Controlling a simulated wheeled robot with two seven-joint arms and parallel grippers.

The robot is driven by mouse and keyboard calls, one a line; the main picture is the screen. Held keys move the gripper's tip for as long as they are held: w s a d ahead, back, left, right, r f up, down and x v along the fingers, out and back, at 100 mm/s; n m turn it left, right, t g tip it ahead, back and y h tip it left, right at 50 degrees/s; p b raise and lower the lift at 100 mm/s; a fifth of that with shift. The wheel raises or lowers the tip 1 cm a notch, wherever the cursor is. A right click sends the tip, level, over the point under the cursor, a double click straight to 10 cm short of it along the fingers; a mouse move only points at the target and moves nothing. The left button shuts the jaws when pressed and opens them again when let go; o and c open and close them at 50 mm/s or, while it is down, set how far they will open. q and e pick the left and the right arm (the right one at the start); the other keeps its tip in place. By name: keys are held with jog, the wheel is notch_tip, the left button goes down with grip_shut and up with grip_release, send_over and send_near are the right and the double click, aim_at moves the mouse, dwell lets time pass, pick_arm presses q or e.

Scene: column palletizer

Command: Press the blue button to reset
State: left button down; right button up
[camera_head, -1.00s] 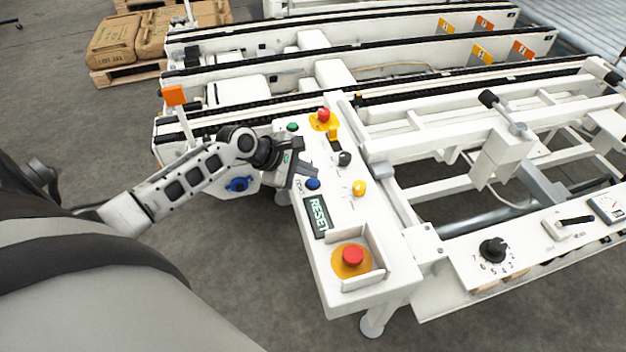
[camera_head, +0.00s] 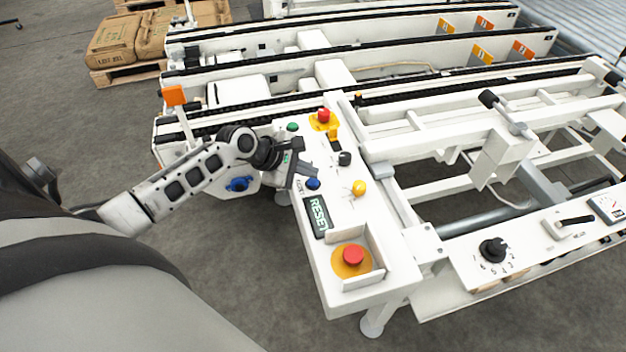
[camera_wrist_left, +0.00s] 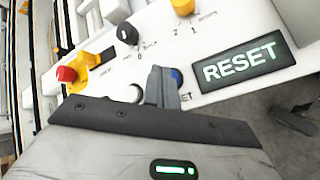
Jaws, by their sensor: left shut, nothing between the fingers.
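The blue button (camera_head: 313,184) sits on the white control panel (camera_head: 330,222), just above the lit RESET sign (camera_head: 318,215). My left gripper (camera_head: 305,170) is shut and empty, its fingertips close beside the blue button. In the left wrist view, the shut fingers (camera_wrist_left: 162,88) partly cover the blue button (camera_wrist_left: 177,77), which shows at their right edge. I cannot tell whether the fingertips touch it. The RESET sign (camera_wrist_left: 243,62) lies to the right there. My right gripper is out of view.
The panel also has a red button on yellow (camera_head: 323,115), a green button (camera_head: 292,127), a black knob (camera_head: 345,158), a yellow knob (camera_head: 359,187) and a guarded red emergency button (camera_head: 352,255). Conveyor frames (camera_head: 400,150) stand behind and to the right.

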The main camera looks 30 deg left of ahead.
pick_arm(q)
jog(key=shift+f, duration=0.15)
jog(key=shift+f, duration=0.25)
jog(key=shift+f, duration=0.5)
dwell(0.8)
jog(key=shift+r, duration=0.1)
jog(key=shift+r+p, duration=0.8)
jog(key=shift+p, duration=0.45)
